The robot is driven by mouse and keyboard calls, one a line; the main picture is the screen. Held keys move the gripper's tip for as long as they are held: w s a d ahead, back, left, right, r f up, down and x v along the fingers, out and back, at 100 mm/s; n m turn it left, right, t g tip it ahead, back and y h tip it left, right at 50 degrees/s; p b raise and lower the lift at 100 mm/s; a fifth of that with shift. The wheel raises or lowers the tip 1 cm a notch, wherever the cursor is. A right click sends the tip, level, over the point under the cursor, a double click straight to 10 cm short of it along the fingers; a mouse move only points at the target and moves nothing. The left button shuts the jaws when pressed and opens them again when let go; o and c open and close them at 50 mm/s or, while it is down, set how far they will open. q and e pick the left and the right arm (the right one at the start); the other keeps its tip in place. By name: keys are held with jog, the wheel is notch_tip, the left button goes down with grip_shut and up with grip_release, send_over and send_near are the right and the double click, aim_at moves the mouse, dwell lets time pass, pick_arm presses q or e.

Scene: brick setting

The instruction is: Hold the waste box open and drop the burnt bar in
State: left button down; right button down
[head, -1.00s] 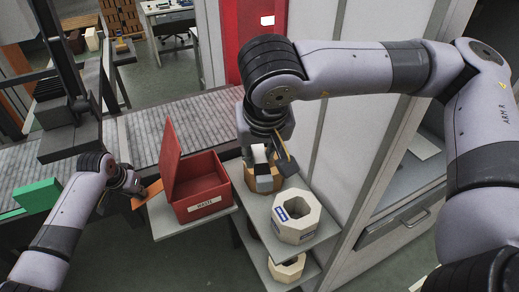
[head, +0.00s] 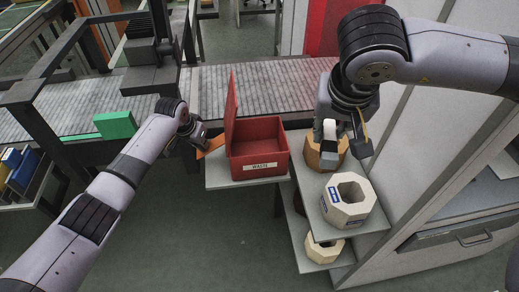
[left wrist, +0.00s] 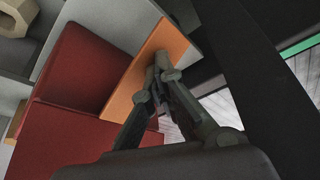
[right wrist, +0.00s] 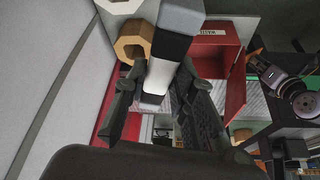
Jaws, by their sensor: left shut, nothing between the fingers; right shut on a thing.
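The red waste box (head: 258,168), with a WASTE label, sits on a grey ledge with its lid (head: 231,110) standing up at the left. An orange plate (head: 211,147) is at its left side. My left gripper (head: 203,141) is shut and empty at the plate; its fingers overlap the plate (left wrist: 150,68) in the left wrist view, and I cannot tell if they press on it. My right gripper (right wrist: 152,97) is shut on a bar (right wrist: 182,22), pale with a black band, right of the box. The bar (head: 330,151) hangs down in front of a brown octagonal block.
The brown octagonal block (head: 330,158) stands on the right-hand shelf, behind a cream octagonal block (head: 348,200). Another cream block (head: 324,248) is on the lower shelf. A conveyor (head: 255,90) runs behind the box. A green block (head: 115,125) is at the left.

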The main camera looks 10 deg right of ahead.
jog(key=shift+w, duration=0.1)
dwell(0.6)
jog(key=w+a+r+n+y, duration=0.1)
jog(key=w+a+r+n, duration=0.15)
jog(key=w+r, duration=0.6)
jog(key=w+a+r+n+y, duration=0.2)
jog(key=w+r+n, duration=0.2)
jog(key=w+r, duration=0.45)
jog(key=w+a+f, duration=0.1)
jog(key=w+f, duration=0.1)
jog(key=f, duration=0.9)
jog(key=w+a+f+n, duration=0.1)
jog(key=w+f, duration=0.2)
jog(key=f, duration=0.7)
jog(key=w+a+f+n, duration=0.1)
jog(key=w+f, duration=0.2)
jog(key=f, duration=0.8)
jog(key=shift+a+f+y, duration=0.3)
jog(key=shift+a, duration=0.1)
jog(key=c, duration=1.2)
grip_release()
jog(key=shift+w+n+g, duration=0.1)
jog(key=shift+n+g, duration=0.15)
jog(key=shift+g, duration=0.05)
jog(key=shift+c, duration=0.2)
jog(key=shift+r, duration=0.1)
